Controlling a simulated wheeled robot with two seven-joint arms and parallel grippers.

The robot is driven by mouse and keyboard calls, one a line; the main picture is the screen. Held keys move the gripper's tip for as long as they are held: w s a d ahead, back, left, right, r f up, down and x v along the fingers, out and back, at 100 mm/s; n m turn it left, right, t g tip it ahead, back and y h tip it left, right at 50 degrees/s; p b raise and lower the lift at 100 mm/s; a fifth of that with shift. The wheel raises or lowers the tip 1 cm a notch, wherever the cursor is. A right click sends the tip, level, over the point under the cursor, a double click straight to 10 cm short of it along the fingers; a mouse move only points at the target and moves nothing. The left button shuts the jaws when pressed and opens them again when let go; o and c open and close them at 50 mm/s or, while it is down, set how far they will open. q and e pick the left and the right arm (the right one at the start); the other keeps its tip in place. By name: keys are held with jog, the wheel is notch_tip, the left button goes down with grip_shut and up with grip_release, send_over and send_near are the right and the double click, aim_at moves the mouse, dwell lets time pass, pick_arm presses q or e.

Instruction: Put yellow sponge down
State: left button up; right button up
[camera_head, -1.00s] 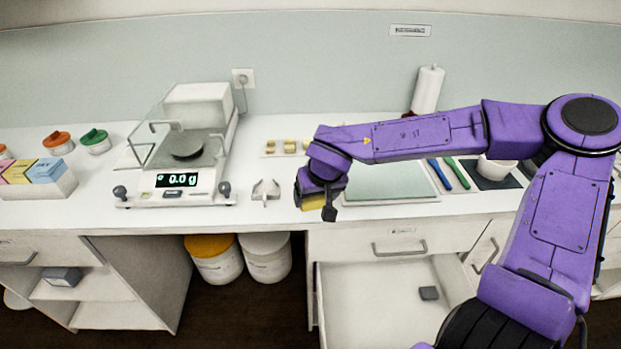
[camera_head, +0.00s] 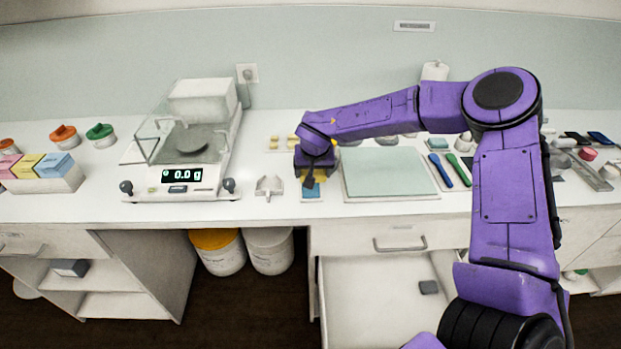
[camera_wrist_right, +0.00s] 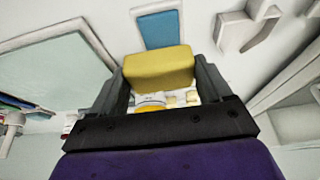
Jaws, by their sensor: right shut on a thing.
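The yellow sponge (camera_wrist_right: 160,68) is a block held between the two fingers of my right gripper (camera_wrist_right: 158,80) in the right wrist view. In the head view my right gripper (camera_head: 312,182) is over the counter, between the small white scoop and the pale green mat, and only a bit of the sponge shows under it. A small blue mat (camera_head: 312,192) lies on the counter at the gripper; it also shows in the right wrist view (camera_wrist_right: 158,30), just beyond the sponge. I cannot tell whether the sponge touches the counter. My left gripper is not in view.
An open drawer (camera_head: 375,300) juts out below.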

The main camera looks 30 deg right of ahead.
jog(key=shift+a+x, duration=0.2)
jog(key=shift+x, duration=0.9)
jog(key=shift+a+x, duration=0.2)
jog(key=shift+x, duration=0.95)
jog(key=shift+s+f, duration=0.2)
jog(key=o, duration=1)
jog(key=shift+r, duration=0.35)
jog(key=v, duration=1.1)
jog(key=shift+s+a+r+b, duration=0.2)
jog(key=shift+r+b, duration=0.05)
jog(key=shift+b, duration=0.15)
